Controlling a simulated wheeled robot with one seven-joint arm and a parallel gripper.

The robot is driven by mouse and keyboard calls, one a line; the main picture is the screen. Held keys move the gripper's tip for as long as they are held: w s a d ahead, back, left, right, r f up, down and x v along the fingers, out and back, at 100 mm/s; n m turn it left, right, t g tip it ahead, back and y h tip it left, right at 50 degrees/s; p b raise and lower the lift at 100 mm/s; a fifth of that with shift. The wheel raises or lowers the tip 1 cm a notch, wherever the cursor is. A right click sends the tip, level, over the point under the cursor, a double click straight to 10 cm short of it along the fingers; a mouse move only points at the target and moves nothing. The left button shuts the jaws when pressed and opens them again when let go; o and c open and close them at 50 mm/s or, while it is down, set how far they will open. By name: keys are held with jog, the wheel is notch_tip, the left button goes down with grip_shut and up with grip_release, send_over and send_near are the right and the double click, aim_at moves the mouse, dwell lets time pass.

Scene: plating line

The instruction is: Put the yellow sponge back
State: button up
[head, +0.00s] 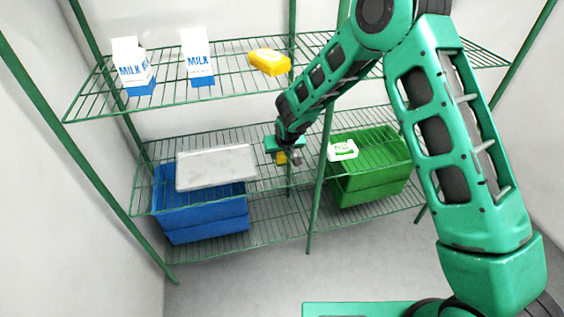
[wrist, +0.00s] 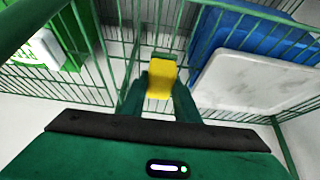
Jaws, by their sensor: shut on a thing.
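The yellow sponge (wrist: 160,80) shows between the two fingers of my gripper (wrist: 162,90) in the wrist view, with a thin green strip at its far end. My gripper is shut on it. In the head view the sponge (head: 281,158) is a small yellow patch under my gripper (head: 284,152), mostly hidden by it. The gripper is in front of the middle wire shelf (head: 215,140), between the white board and the green crates. I cannot tell whether the sponge touches the shelf.
A white board (head: 215,167) lies above blue crates (head: 200,215) at left. The top shelf holds two milk cartons (head: 198,58) and a yellow block (head: 269,61). A green post (head: 320,185) stands close by.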

aim_at(283, 168)
jog(key=shift+w+d+f, duration=0.5)
jog(key=shift+w+f, duration=0.1)
jog(key=shift+f, duration=1.85)
jog(key=shift+f, duration=0.1)
jog(key=o, duration=1.1)
jog(key=v, duration=1.2)
jog(key=shift+s, duration=0.1)
